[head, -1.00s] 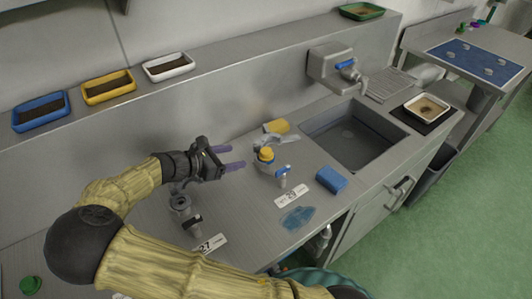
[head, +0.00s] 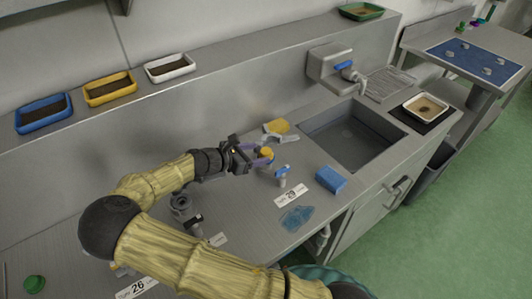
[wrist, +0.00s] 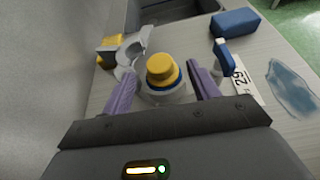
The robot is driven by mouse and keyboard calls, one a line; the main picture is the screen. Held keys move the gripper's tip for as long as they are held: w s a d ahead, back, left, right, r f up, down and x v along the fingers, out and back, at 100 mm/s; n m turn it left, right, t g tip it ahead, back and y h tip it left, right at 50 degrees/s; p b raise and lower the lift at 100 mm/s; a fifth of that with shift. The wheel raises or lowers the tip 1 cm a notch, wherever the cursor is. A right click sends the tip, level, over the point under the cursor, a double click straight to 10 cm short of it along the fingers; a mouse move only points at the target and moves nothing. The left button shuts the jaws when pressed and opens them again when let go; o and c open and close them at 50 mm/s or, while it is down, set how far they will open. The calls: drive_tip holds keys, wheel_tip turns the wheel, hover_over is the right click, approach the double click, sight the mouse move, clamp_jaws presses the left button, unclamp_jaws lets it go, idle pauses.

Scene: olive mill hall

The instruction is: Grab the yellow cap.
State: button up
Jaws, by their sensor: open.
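The yellow cap (wrist: 161,70) sits on top of a pale round fitting with a blue ring, in the middle of the wrist view. In the head view the cap (head: 266,153) is on the steel counter, left of the sink. My gripper (head: 262,158) is open, with its purple fingers reaching to the cap. In the wrist view my gripper (wrist: 161,88) has one finger on each side of the fitting, with gaps visible. The lower part of the fitting is partly hidden by the gripper body.
A grey-white holder with a yellow piece (head: 279,127) stands just behind the cap. A small blue-handled valve (head: 281,174), a label 29 (head: 291,195), a blue sponge (head: 331,179) and a blue puddle (head: 297,217) lie to the right. The sink (head: 352,135) is beyond.

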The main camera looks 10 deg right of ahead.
sight(263, 153)
drive_tip(key=x, duration=0.3)
drive_tip(key=shift+w+d+f, duration=0.1)
drive_tip(key=shift+w+d, duration=0.05)
idle(0.3)
drive_tip(key=c, duration=0.9)
drive_tip(key=shift+c, duration=0.8)
